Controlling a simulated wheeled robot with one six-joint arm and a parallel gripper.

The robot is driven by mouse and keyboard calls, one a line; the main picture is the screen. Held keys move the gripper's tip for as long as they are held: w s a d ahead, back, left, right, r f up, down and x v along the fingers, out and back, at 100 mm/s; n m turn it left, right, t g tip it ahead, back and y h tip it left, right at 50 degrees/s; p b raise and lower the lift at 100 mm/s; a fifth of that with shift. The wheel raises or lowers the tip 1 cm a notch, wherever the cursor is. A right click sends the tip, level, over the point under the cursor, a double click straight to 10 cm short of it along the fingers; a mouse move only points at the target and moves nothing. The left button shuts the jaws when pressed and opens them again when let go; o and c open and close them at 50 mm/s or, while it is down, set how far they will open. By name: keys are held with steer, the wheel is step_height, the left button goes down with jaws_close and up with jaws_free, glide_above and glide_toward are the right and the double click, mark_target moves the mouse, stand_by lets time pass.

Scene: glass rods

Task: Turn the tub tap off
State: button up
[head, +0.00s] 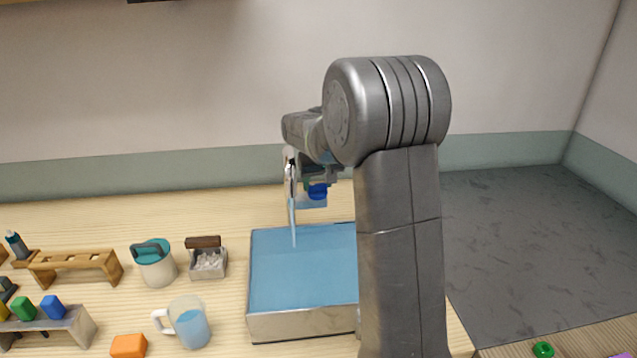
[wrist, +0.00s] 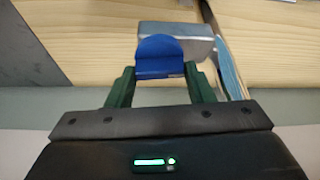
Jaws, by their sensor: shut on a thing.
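The tub (head: 290,322) is a metal-sided box of blue water near the middle of the table in the head view. A silver tap spout (head: 291,168) stands over its back edge, and a thin pale stream of water (head: 294,225) falls from it into the tub. My gripper (head: 320,178) is at the tap, partly hidden behind my arm. In the wrist view, the green fingers of my gripper (wrist: 159,72) are on both sides of a blue handle (wrist: 160,57), shut on it. My arm hides the tub's right side.
Left of the tub stand a jug of blue water (head: 190,325), a small box with white contents (head: 208,262), a teal-lidded pot (head: 154,264) and a wooden rack (head: 75,266). An orange block (head: 129,346) lies in front. Grey floor (head: 530,240) is at right.

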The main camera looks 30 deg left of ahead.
steer(key=shift+m, duration=0.7)
steer(key=shift+t+h, duration=0.3)
steer(key=o, duration=1)
steer(key=shift+r, duration=0.15)
steer(key=b+v, duration=0.1)
steer(key=v, duration=1.2)
steer(key=shift+s+d+r, duration=0.1)
steer(key=shift+r, duration=0.2)
steer(key=shift+f, duration=0.15)
